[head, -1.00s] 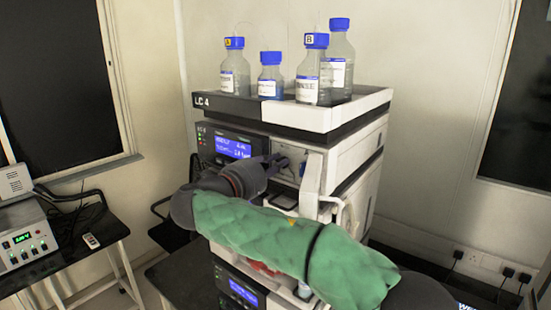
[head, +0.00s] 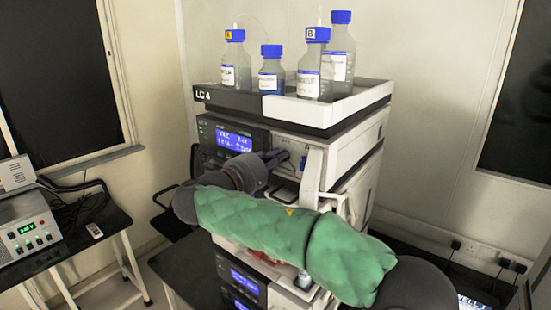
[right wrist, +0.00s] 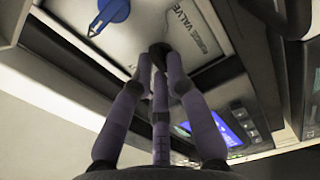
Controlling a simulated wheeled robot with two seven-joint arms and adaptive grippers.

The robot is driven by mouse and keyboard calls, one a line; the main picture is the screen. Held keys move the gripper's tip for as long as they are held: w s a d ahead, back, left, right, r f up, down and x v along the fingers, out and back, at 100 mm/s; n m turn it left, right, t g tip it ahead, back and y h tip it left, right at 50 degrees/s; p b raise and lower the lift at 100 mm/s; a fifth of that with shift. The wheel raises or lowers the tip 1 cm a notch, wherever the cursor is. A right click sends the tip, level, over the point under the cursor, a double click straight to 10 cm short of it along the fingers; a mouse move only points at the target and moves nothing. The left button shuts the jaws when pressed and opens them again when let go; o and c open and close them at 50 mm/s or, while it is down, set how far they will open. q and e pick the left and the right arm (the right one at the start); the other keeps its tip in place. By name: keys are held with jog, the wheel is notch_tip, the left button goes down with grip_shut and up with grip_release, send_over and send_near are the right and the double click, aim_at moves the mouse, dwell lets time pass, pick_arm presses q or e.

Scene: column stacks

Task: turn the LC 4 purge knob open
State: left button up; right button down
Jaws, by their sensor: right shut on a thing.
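The LC 4 stack has a solvent tray marked LC 4 (head: 285,110) on top and a pump module with a lit blue display (head: 235,141) below it. My right gripper (head: 282,157) is at the pump's front panel, right of the display. In the right wrist view its fingers (right wrist: 160,58) are closed together around a small dark knob (right wrist: 159,48) beside the printed words PURGE VALVE (right wrist: 185,28). The fingers hide most of the knob, so I cannot tell its turn angle. A blue pointed knob (right wrist: 109,12) sits apart from the fingers. My left gripper is not in view.
Several blue-capped bottles (head: 236,62) stand in the top tray. Lower modules with blue displays (head: 245,281) sit under my arm. A side table with an instrument (head: 27,225) is at the left. The wall is right of the stack.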

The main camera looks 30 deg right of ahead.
jog(key=c, duration=1.2)
grip_release()
jog(key=v, duration=1.2)
jog(key=shift+f, duration=0.1)
